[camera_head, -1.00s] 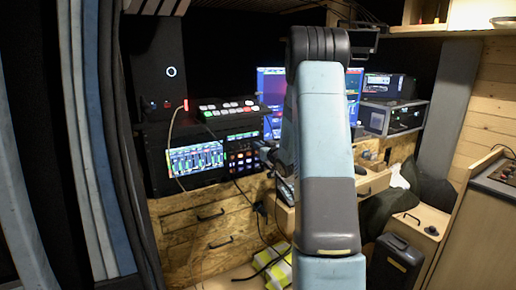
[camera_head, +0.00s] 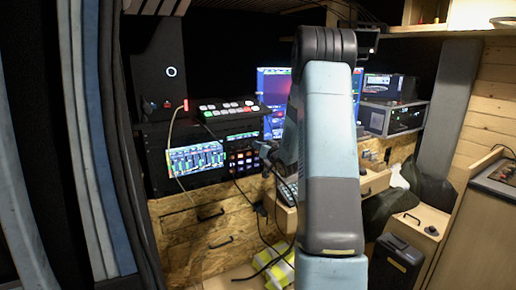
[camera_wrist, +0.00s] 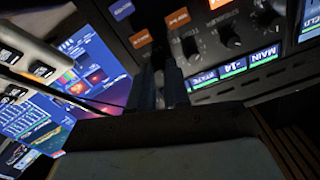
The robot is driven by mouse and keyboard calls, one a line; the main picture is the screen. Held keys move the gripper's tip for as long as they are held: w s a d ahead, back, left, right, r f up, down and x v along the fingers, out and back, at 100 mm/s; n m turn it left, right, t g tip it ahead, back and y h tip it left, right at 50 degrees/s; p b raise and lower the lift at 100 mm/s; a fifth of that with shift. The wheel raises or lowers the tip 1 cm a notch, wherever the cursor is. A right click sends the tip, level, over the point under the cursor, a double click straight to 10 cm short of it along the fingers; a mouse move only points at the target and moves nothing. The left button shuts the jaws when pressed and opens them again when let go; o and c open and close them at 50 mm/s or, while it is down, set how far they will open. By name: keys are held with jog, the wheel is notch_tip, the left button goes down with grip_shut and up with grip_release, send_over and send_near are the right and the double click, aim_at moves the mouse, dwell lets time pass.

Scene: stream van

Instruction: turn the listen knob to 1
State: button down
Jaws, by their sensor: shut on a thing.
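My gripper (camera_wrist: 165,80) reaches the dark control panel (camera_wrist: 240,55) in the wrist view, its two dark fingers close together at the panel's left part. It is shut on a knob below an orange label (camera_wrist: 140,40); I take this to be the listen knob. The fingers hide the knob, so its pointer cannot be read. Other black knobs (camera_wrist: 231,37) show to the right, and green-lit displays reading MAIN and -14 (camera_wrist: 236,69) lie below them. In the head view the panel (camera_head: 243,160) is beside my arm, and the fingertips are too small to make out.
Lit monitors (camera_head: 272,88) stand behind my arm. A sloped button console (camera_head: 228,108) and a meter screen (camera_head: 195,158) are to the left. Wooden drawers (camera_head: 215,225) are below.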

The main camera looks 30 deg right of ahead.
jog(key=c, duration=1.4)
grip_release()
jog(key=s, duration=1.3)
jog(key=shift+s+d+f, duration=0.1)
jog(key=shift+s+d, duration=0.15)
jog(key=shift+s, duration=0.1)
